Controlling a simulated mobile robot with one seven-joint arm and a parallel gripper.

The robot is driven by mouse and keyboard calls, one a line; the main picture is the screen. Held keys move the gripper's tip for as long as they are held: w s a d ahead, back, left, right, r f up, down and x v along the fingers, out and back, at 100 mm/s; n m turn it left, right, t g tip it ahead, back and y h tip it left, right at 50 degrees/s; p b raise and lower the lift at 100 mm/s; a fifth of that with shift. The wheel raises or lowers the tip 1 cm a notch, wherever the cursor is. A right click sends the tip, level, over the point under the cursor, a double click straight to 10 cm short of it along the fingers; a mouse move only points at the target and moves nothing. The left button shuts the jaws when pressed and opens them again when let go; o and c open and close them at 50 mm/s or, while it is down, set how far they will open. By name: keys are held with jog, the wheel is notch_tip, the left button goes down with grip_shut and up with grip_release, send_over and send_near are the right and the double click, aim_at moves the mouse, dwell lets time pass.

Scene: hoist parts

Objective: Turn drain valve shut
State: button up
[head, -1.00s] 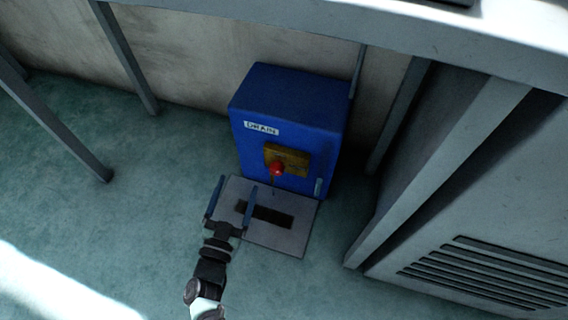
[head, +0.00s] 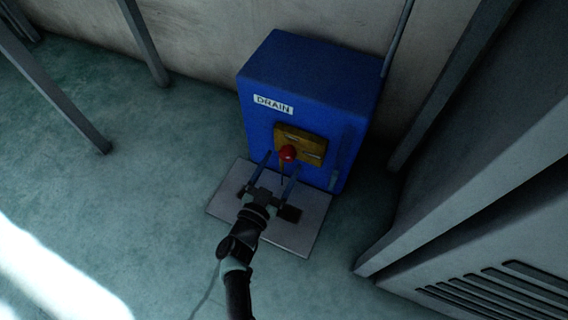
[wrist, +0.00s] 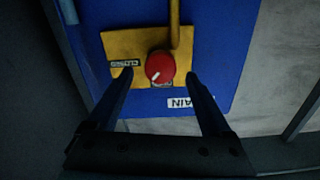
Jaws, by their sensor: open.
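The drain valve is a round red knob (head: 287,152) on a yellow plate (head: 313,146), on the front of a blue box (head: 262,133) with a DRAIN label (head: 273,104). In the wrist view the knob (wrist: 160,67) shows a white mark pointing lower left. A CLOSED label (wrist: 124,64) lies left of it; another label under it is partly hidden. My gripper (head: 281,161) is open in front of the plate. In the wrist view its two fingers (wrist: 159,75) stand either side of the knob, with gaps; I cannot tell whether the tips reach its depth.
A grey floor plate (head: 300,228) with a dark slot lies before the box. A yellow pipe (wrist: 175,25) joins the yellow plate. A louvred grey cabinet (head: 500,240) stands at right. A grey post (head: 60,90) stands at left, with open floor between.

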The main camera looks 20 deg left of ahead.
jog(key=shift+w+b, duration=0.35)
jog(key=shift+w, duration=0.75)
grip_shut()
jog(key=shift+m, duration=0.3)
jog(key=m, duration=0.4)
jog(key=shift+d, duration=0.1)
jog(key=m+b, duration=0.1)
jog(key=m, duration=0.3)
jog(key=shift+f+m, duration=0.1)
jog(key=shift+m, duration=0.2)
